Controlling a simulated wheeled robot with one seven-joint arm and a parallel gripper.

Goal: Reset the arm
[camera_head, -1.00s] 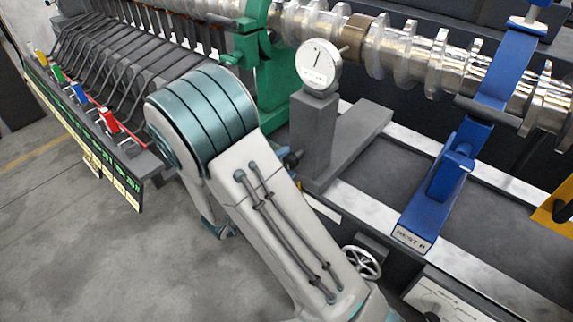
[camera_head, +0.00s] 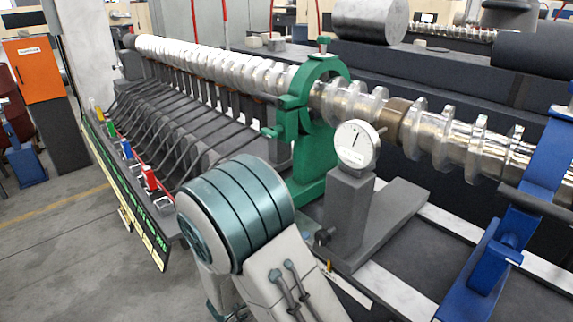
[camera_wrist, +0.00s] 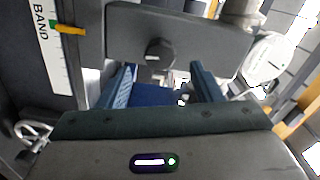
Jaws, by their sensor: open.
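In the wrist view my gripper (camera_wrist: 162,88) shows two blue fingers spread apart. I see nothing held between them. A dark grey plate with a round knob (camera_wrist: 160,50) lies across the view beyond the fingertips; I cannot tell whether they touch. In the head view my arm rises from the bottom middle, and my gripper is not visible there.
A long shiny crankshaft (camera_head: 455,140) runs through a green rest (camera_head: 318,160) and a blue rest (camera_head: 520,225). A dial gauge (camera_head: 357,145) stands on a grey block beside my arm. Coloured levers (camera_head: 150,178) line the left. Open floor (camera_head: 60,240) lies at lower left.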

